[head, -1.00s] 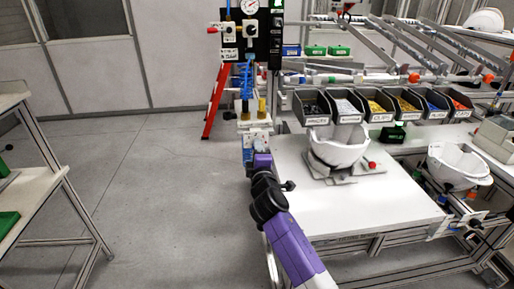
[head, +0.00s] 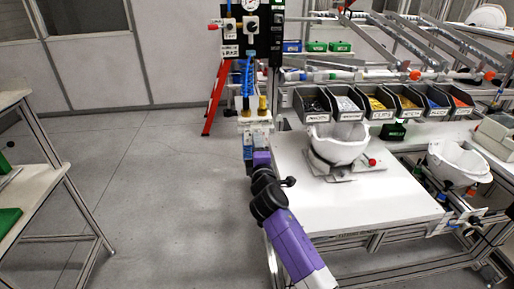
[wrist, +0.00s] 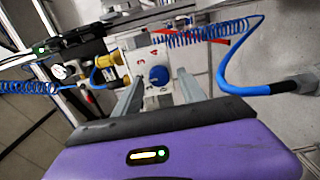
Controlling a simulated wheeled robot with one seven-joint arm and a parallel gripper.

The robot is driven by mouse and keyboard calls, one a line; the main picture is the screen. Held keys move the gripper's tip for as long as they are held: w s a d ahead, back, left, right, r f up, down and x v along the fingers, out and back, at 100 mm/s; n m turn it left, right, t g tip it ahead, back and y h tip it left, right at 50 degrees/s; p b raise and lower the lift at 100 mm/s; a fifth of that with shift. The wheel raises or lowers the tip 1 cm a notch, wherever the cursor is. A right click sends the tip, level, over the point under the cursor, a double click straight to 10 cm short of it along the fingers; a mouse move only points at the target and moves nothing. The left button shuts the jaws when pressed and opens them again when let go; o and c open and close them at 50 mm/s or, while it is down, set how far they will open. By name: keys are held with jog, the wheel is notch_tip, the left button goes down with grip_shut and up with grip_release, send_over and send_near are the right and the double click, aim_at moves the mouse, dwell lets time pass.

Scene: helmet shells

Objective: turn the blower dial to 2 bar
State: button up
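A round blue dial (wrist: 159,76) sits on the front of a white box (wrist: 142,62) in the wrist view, with small red marks on the box face. My gripper (wrist: 160,80) is open, its two grey fingers pointing at the box, one on each side of the dial in the picture. I cannot tell whether they touch it. The dial's pointer and scale are too small to read. In the head view my purple wrist (head: 262,158) is in front of the white box (head: 254,125) at the bench's left end, and the fingertips cannot be made out.
A coiled blue hose (wrist: 205,32) runs above and right of the box. A small round gauge (wrist: 60,72) is at its left. A white helmet shell (head: 340,145) stands on the white bench (head: 350,205). A red ladder (head: 215,100) stands behind.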

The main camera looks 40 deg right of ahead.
jog(key=b+v, duration=0.1)
jog(key=v, duration=0.6)
jog(key=shift+s+a, duration=0.25)
jog(key=shift+s, duration=0.1)
dwell(0.4)
